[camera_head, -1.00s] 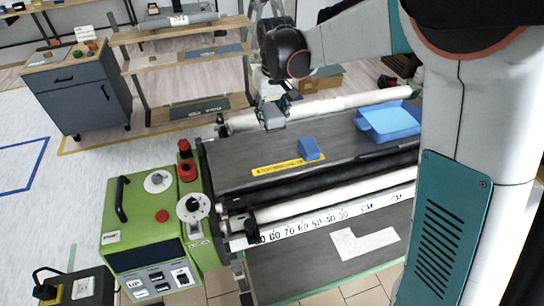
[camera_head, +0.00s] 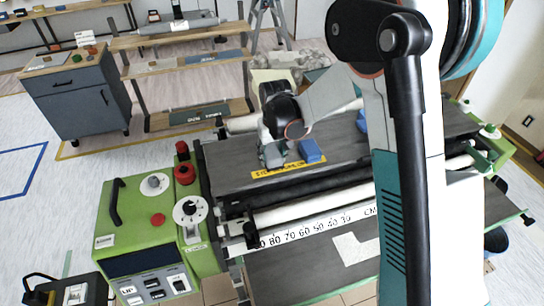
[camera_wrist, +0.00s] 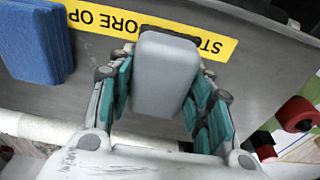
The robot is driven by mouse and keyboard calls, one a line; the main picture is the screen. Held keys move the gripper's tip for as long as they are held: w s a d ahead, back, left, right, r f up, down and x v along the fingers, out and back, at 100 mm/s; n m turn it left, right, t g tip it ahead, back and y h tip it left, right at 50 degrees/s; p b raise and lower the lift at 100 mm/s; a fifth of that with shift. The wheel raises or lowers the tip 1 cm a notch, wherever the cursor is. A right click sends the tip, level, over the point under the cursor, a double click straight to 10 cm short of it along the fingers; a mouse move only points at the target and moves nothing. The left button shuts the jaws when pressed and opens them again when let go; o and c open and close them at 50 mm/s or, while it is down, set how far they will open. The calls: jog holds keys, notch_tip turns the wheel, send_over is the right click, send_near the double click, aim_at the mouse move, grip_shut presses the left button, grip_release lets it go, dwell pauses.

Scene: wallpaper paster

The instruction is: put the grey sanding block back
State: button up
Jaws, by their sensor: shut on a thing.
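The grey sanding block (camera_wrist: 165,72) is between the two fingers of my gripper (camera_wrist: 163,95) in the wrist view. The fingers are shut on its sides. In the head view my gripper (camera_head: 272,153) is low over the dark top of the machine, at the yellow label strip (camera_head: 280,170), which runs behind the block in the wrist view (camera_wrist: 100,20). Whether the block touches the surface, I cannot tell. A blue block (camera_head: 311,151) stands just right of my gripper; it shows at the left in the wrist view (camera_wrist: 35,42).
The green control unit (camera_head: 150,240) with red buttons stands left of the machine top (camera_head: 225,160). A blue tray (camera_head: 362,120) is mostly hidden behind my arm. A wooden shelf (camera_head: 185,65) and a grey cabinet (camera_head: 80,100) stand behind. Rollers and a ruler (camera_head: 310,227) lie in front.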

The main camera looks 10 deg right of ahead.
aim_at(276, 154)
jog(key=shift+f, duration=0.3)
jog(key=shift+f+b, duration=0.35)
jog(key=shift+b, duration=0.05)
jog(key=o, duration=1.1)
jog(key=shift+r, duration=0.1)
jog(key=shift+r+p, duration=0.25)
jog(key=shift+p, duration=0.25)
jog(key=r+p, duration=0.1)
jog(key=r, duration=0.3)
jog(key=r+p, duration=0.1)
jog(key=r, duration=0.4)
jog(key=s+d+r+p, duration=0.1)
jog(key=r, duration=0.3)
jog(key=shift+s+d+r, duration=0.1)
jog(key=shift+r, duration=0.3)
